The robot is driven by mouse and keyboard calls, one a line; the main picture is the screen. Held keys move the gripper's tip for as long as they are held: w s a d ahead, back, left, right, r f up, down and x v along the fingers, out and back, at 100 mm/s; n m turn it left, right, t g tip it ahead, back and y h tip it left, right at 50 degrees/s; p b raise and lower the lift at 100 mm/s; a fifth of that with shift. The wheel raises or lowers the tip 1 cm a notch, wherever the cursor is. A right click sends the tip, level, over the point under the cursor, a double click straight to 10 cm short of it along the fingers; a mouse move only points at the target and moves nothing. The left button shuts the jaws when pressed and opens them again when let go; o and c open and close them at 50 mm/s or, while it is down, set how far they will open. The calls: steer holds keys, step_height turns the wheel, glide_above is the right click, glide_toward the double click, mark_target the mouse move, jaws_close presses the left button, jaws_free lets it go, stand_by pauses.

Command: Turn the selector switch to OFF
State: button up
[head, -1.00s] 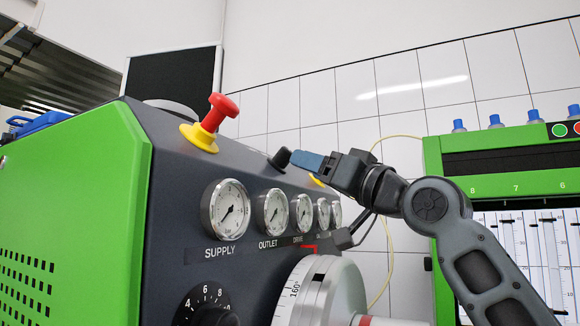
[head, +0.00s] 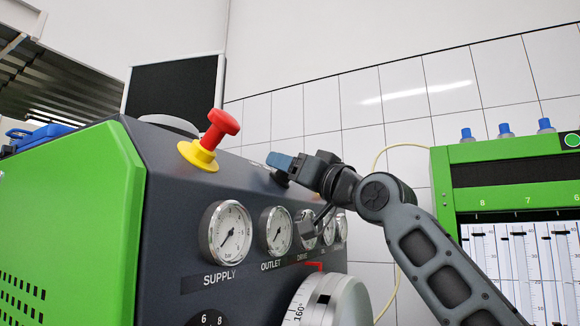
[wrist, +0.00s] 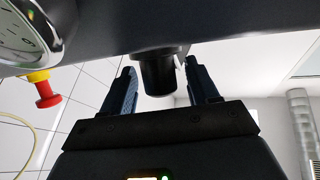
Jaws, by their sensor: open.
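The black selector switch knob (wrist: 158,75) sticks out from the dark panel in the wrist view. My gripper (wrist: 160,72) is open, with one blue-grey finger on each side of the knob. A small gap shows between the knob and each finger, more clearly on the left. In the head view my gripper (head: 279,163) is at the upper face of the green and dark grey testbench, and its fingers mostly hide the knob (head: 280,179). No position marking of the switch is readable.
A red emergency button (head: 222,124) on a yellow base stands left of my gripper. Several round gauges, such as the SUPPLY gauge (head: 230,233), and a large silver dial (head: 322,297) lie below. A green unit (head: 500,151) with blue caps stands at the right.

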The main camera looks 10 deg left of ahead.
steer(key=c, duration=1)
steer(key=shift+o, duration=0.2)
